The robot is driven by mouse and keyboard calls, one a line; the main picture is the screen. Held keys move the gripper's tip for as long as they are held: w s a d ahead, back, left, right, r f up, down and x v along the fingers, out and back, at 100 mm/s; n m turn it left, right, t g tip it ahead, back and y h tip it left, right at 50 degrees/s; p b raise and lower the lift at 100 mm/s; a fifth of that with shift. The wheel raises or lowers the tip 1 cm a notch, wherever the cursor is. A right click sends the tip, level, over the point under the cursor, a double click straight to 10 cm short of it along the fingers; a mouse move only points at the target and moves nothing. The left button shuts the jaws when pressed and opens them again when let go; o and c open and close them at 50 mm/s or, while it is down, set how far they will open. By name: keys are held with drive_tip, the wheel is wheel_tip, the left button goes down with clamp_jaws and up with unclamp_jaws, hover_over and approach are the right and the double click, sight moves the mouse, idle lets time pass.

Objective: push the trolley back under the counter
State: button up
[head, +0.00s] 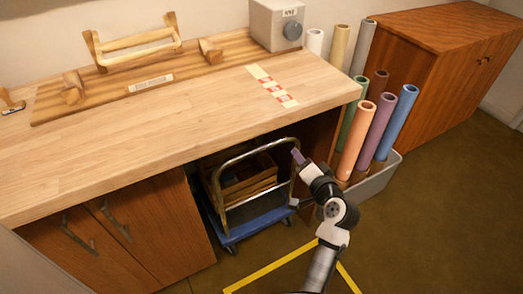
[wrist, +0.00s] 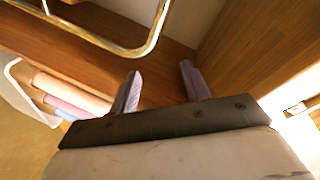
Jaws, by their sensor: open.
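The trolley has a blue platform (head: 262,220) and a bent metal handle (head: 222,176). It stands in the open bay under the counter (head: 150,125), between the left cupboard and the right side panel. Its front edge and castors show at the bay's mouth; its rear is hidden. A wooden crate (head: 248,185) rides on it. My gripper (head: 297,156) is beside the handle's right side, near the counter's front edge. In the wrist view my gripper (wrist: 160,84) has its fingers apart with nothing between them. The handle (wrist: 152,38) passes above the fingers there, apart from them.
A grey bin (head: 376,180) of colored rolls stands right of the bay, close to my arm. Yellow tape (head: 270,267) marks the floor before the trolley. A wooden cabinet (head: 440,80) stands behind the bin. The floor at the right is clear.

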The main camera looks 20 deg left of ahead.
sight(259, 149)
drive_tip(key=s+a+f+m+y, duration=0.3)
drive_tip(key=s+f+m+y, duration=0.1)
drive_tip(key=s+f+m, duration=0.15)
drive_tip(key=shift+n+g, duration=0.35)
drive_tip(key=shift+g, duration=0.05)
drive_tip(key=x, duration=1)
drive_tip(key=r+x, duration=0.1)
drive_tip(key=x, duration=0.4)
drive_tip(key=shift+a+f, duration=0.1)
drive_tip(key=shift+a, duration=0.2)
drive_tip(key=shift+c, duration=0.5)
clamp_jaws()
drive_tip(key=shift+f, duration=0.1)
